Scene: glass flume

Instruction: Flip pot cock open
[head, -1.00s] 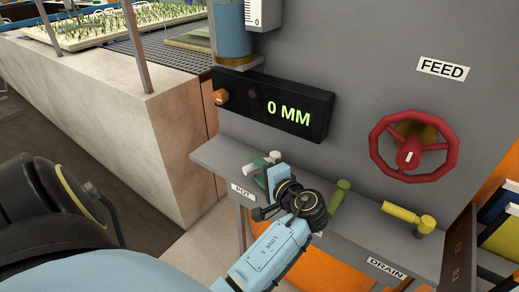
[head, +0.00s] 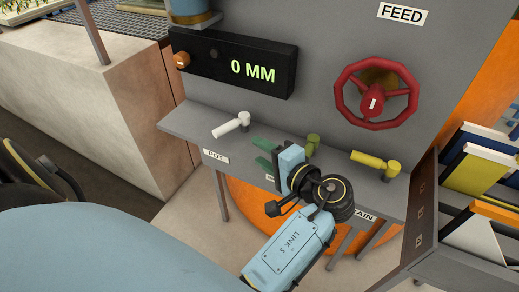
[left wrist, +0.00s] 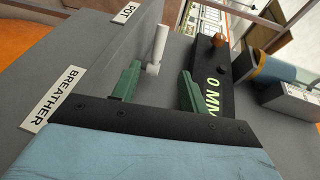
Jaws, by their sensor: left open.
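The pot cock (head: 231,125) is a white lever on a round pivot, on the grey ledge above the "POT" label (head: 216,157). Its handle points left and slightly toward the ledge's front edge. My left gripper (head: 262,155) is open, with green fingers, to the right of the pot cock and apart from it. In the left wrist view the white handle (left wrist: 159,46) shows beyond the gap between the open fingers (left wrist: 160,75), with nothing gripped. My right gripper is in neither view.
A green cock (head: 312,144) stands just behind my left gripper, and a yellow cock (head: 373,163) is further right. A red handwheel (head: 374,95) is on the panel under "FEED". The display (head: 235,64) reads 0 MM. Books (head: 481,170) stand at the right.

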